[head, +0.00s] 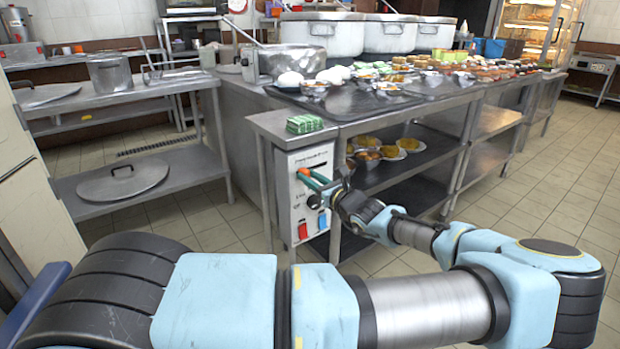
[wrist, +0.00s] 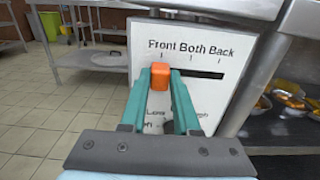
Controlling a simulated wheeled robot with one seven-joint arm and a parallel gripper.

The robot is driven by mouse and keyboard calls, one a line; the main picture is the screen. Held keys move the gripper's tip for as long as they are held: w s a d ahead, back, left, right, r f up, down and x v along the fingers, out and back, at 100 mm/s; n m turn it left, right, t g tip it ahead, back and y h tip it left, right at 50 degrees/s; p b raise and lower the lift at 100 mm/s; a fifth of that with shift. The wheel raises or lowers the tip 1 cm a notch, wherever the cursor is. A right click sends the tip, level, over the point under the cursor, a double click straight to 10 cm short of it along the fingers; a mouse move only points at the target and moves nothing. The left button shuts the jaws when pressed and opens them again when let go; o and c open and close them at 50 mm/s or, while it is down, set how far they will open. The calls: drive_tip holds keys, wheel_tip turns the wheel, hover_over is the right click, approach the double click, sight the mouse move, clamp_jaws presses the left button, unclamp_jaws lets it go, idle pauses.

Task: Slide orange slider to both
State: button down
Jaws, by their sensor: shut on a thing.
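The white control panel (wrist: 210,53) reads "Front Both Back" across its top, with a tick mark under each word and a dark horizontal slot (wrist: 207,75) below. The orange slider (wrist: 160,77) sits at the left of the slot, below the Front tick; the slot is empty under Both and Back. My gripper (wrist: 161,84) is shut on the slider, one teal finger on each side. In the head view the panel (head: 298,208) is on the end of the steel counter, with my gripper (head: 312,180) at its upper part.
A red switch (head: 303,231) and a blue switch (head: 322,221) are lower on the panel. A green stack (head: 304,124) lies on the counter above. Shelves with food bowls (head: 368,156) are right of the panel. A low steel shelf (head: 195,168) stands left.

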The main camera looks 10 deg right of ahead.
sight(312, 167)
drive_tip(key=d, duration=0.1)
drive_tip(key=w+d, duration=0.1)
drive_tip(key=d, duration=0.1)
drive_tip(key=shift+w+d, duration=0.35)
drive_tip(key=c, duration=0.6)
unclamp_jaws()
drive_tip(key=shift+c, duration=0.2)
drive_tip(key=shift+s, duration=0.1)
drive_tip(key=v, duration=1)
drive_tip(key=shift+s, duration=0.25)
drive_tip(key=shift+d, duration=0.2)
